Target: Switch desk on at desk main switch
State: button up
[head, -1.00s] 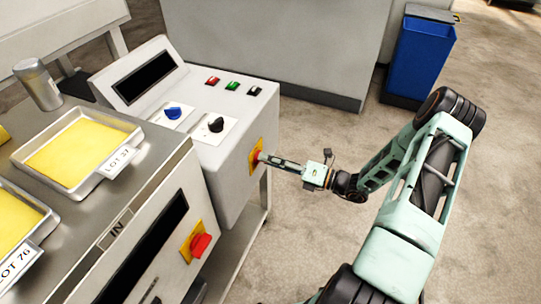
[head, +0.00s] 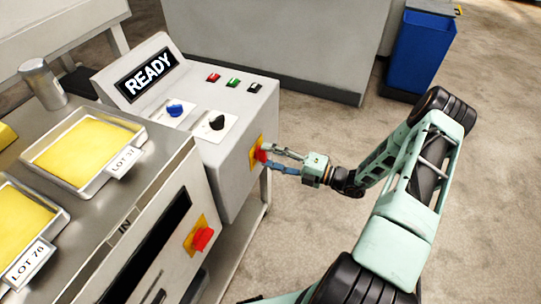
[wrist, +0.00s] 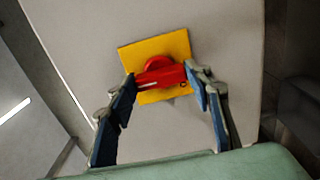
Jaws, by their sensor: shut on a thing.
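The desk main switch (head: 261,154) is a red rotary handle on a yellow plate, on the right side face of the grey control desk (head: 225,180). My gripper (head: 270,160) is at this switch with one finger on each side of the handle. In the wrist view the red handle (wrist: 162,76) lies roughly level between my fingertips, in front of the yellow plate (wrist: 178,48). My gripper is shut on the handle. The desk display (head: 147,75) is lit and reads READY.
A second red switch on a yellow plate (head: 201,238) is on the nearer machine's front. The desk top has a blue knob (head: 174,110), a black knob (head: 217,123) and small buttons (head: 233,82). Trays of yellow material (head: 85,150) stand left. A blue bin (head: 420,50) stands behind.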

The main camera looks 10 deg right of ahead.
dwell(0.4)
jog(key=o, duration=1.2)
jog(key=shift+c, duration=0.2)
jog(key=v, duration=1.2)
